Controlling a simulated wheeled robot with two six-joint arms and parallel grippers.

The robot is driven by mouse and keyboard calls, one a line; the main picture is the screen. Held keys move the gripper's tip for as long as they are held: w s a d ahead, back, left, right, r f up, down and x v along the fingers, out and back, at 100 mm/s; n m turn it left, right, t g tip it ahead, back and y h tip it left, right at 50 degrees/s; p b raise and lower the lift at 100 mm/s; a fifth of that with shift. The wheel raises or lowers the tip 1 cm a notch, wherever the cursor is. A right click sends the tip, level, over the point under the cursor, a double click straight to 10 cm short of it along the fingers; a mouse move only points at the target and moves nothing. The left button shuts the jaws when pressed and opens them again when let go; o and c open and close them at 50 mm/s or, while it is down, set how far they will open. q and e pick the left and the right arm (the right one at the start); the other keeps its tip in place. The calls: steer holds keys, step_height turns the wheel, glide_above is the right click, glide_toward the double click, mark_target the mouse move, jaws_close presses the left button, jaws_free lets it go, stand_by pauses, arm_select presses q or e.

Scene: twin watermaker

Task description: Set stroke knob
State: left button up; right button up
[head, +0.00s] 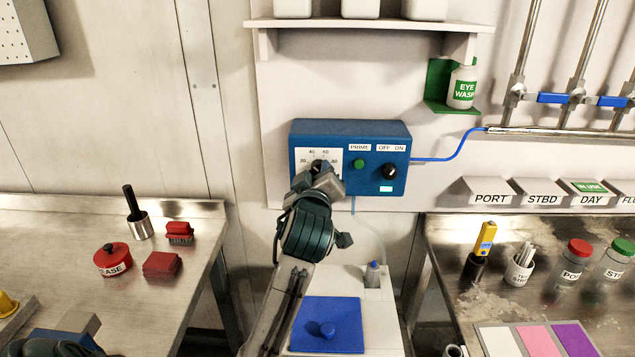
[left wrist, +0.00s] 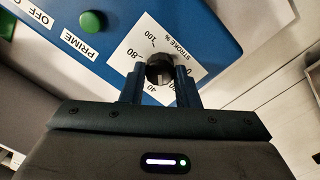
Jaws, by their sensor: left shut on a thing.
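The blue dosing box (head: 345,132) is mounted on the wall, with a white stroke scale plate (head: 302,155) on its front left. My left gripper (head: 322,174) is up against that plate and hides most of the knob in the head view. In the left wrist view the black stroke knob (left wrist: 158,69) sits on the scale plate (left wrist: 140,42), between the two fingers of my left gripper (left wrist: 159,82), which is shut on it. The 40, 80 and 100 marks show around the knob; I cannot read its pointer clearly.
On the same box are a green PRIME button (head: 358,163), a black OFF/ON knob (head: 390,171) and a lit green indicator (head: 386,189). A small bottle (head: 373,275) and a blue lidded tank (head: 340,312) are below. Benches with items stand on both sides.

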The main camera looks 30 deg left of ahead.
arm_select(q)
steer(key=shift+n+b, duration=0.45)
steer(key=shift+n, duration=0.85)
steer(key=shift+r+n+b, duration=0.1)
steer(key=shift+n+b, duration=0.85)
steer(key=shift+n, duration=0.35)
arm_select(e)
steer(key=w+r, duration=0.1)
steer(key=w, duration=0.5)
steer(key=shift+a, duration=0.3)
steer(key=shift+w, duration=0.1)
arm_select(q)
steer(key=o, duration=0.9)
steer(key=shift+o, duration=0.4)
steer(key=shift+w, duration=0.1)
